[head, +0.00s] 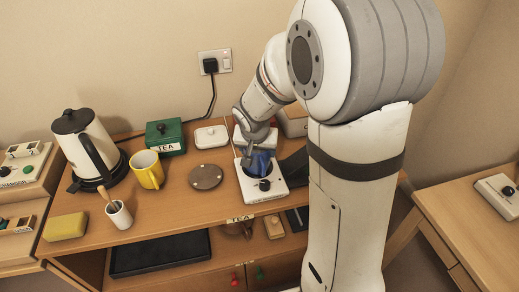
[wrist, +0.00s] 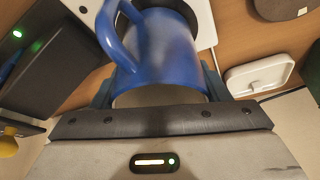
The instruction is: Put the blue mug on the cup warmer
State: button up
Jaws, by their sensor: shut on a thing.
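The blue mug (head: 262,162) is between the fingers of my gripper (head: 257,152), which is shut on it. In the wrist view the mug (wrist: 165,50) fills the middle, its handle toward the upper left. The mug is over the white cup warmer (head: 250,192), a square unit with a black knob on its front. In the wrist view, part of the warmer's white top (wrist: 203,18) and a dark round plate show behind the mug. The mug hides most of the plate, and I cannot tell whether its base touches it.
A brown round disc (head: 206,177) lies left of the warmer. A dark box (wrist: 70,65) with a green light is close on the warmer's other side.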

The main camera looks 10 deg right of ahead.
jog(key=o, duration=1.2)
jog(key=shift+f, duration=0.1)
jog(key=shift+c, duration=0.2)
jog(key=p+v, duration=0.1)
jog(key=v, duration=1.1)
jog(key=s+d+n+g+y, duration=0.1)
jog(key=s+n, duration=0.3)
jog(key=s, duration=1.3)
jog(key=shift+s+d+f+g+y, duration=0.2)
jog(key=shift+d+f+g+y, duration=0.1)
jog(key=shift+d+f, duration=0.15)
jog(key=p+v, duration=0.4)
jog(key=shift+w, duration=0.3)
